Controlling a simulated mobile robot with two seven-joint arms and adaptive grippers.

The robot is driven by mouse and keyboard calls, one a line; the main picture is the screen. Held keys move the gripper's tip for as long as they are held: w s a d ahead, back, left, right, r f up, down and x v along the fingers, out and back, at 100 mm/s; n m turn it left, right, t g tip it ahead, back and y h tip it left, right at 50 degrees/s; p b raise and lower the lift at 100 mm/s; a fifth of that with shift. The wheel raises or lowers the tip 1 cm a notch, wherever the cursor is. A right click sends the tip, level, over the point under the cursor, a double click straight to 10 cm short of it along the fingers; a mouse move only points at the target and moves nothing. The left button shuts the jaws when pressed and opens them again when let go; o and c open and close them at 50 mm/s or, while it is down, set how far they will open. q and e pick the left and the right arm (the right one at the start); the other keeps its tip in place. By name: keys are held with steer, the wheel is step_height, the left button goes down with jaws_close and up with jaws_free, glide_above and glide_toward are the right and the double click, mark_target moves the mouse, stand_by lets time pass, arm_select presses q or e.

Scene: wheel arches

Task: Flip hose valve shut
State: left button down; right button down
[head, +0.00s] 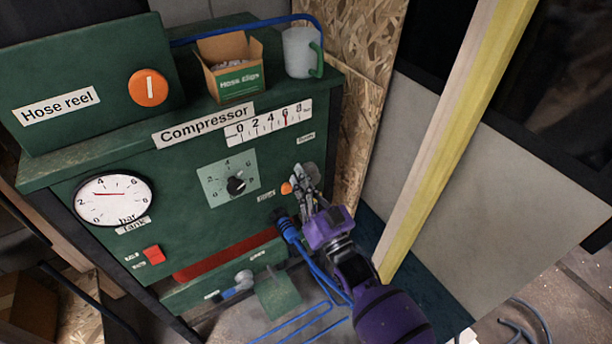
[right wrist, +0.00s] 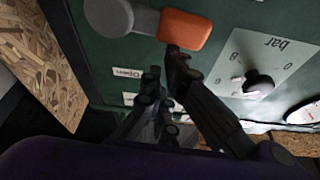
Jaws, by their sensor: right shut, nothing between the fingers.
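The hose valve has a stubby orange handle (head: 286,188), partly hidden behind my right gripper in the head view. In the right wrist view the orange handle (right wrist: 185,30) points sideways to the right from a round grey hub (right wrist: 108,18). A small white label (right wrist: 127,73) below the hub appears to read Open. My right gripper (head: 308,190) is in front of the valve, shut and empty. In the right wrist view one dark finger of the gripper (right wrist: 166,68) reaches the handle's lower edge; whether it touches is unclear. My left gripper is not in view.
The green compressor cabinet (head: 105,235) carries a pressure knob (head: 236,185), a round tank gauge (head: 113,198) and a red switch (head: 152,254). A blue hose fitting (head: 288,229) sits below the valve. A yellow-edged post (head: 450,150) stands right of my arm.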

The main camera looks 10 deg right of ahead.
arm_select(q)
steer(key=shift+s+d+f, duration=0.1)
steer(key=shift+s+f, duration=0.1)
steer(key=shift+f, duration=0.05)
arm_select(e)
steer(key=shift+s+a+f+n+y, duration=0.1)
steer(key=shift+a+f+n+y, duration=0.15)
steer(key=shift+n, duration=0.35)
steer(key=shift+s+a+f+n+y, duration=0.1)
steer(key=shift+n+y, duration=0.15)
steer(key=shift+n, duration=0.35)
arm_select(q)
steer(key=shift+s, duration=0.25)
arm_select(e)
steer(key=shift+f, duration=0.1)
